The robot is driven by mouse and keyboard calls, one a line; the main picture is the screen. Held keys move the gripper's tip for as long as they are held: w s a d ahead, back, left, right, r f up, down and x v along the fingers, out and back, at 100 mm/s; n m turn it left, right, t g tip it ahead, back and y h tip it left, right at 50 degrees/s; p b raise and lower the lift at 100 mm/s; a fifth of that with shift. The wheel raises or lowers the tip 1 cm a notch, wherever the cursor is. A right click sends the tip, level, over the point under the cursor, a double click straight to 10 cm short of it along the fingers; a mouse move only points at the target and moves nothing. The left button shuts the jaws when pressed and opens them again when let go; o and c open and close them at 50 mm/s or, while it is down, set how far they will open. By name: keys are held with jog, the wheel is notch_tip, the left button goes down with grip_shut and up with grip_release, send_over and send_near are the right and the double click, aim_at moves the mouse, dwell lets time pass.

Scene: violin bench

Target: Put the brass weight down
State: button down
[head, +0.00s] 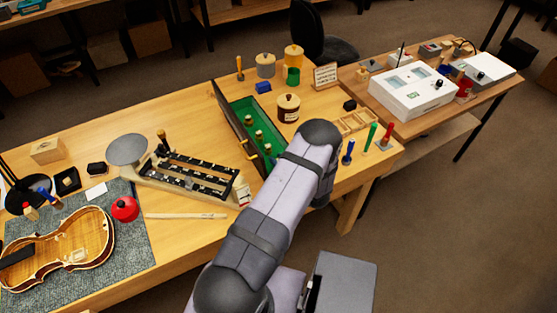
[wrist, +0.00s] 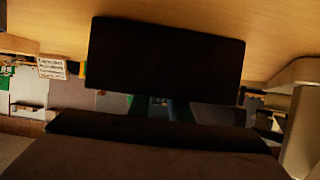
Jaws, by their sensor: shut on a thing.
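In the wrist view the two dark jaws of my gripper (wrist: 165,106) fill much of the picture, with a narrow gap between them. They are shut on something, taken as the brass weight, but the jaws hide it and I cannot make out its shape. In the head view my arm covers the gripper. An open green-lined case (head: 240,103) stands on the bench just left of my arm. Several brass weights stand in it, one (head: 258,135) near its middle. Part of the case is hidden behind my arm.
A balance-like stand with a round grey pan (head: 128,149) and a black slotted rack (head: 190,174) is left of the case. A brown jar (head: 288,108) and a small sign (head: 325,76) stand behind. A wooden tray (head: 357,122) and upright coloured tools (head: 370,136) are at right.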

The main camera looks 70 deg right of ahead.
jog(key=shift+f, duration=0.3)
jog(key=c, duration=1.6)
grip_release()
jog(key=shift+c, duration=0.2)
jog(key=shift+r, duration=0.25)
jog(key=shift+s+a, duration=0.25)
jog(key=shift+s, duration=0.05)
jog(key=b+v, duration=0.1)
jog(key=v, duration=0.2)
jog(key=shift+s, duration=0.1)
jog(key=shift+b+v, duration=0.3)
jog(key=shift+v, duration=0.45)
jog(key=shift+a, duration=0.1)
jog(key=shift+r, duration=0.1)
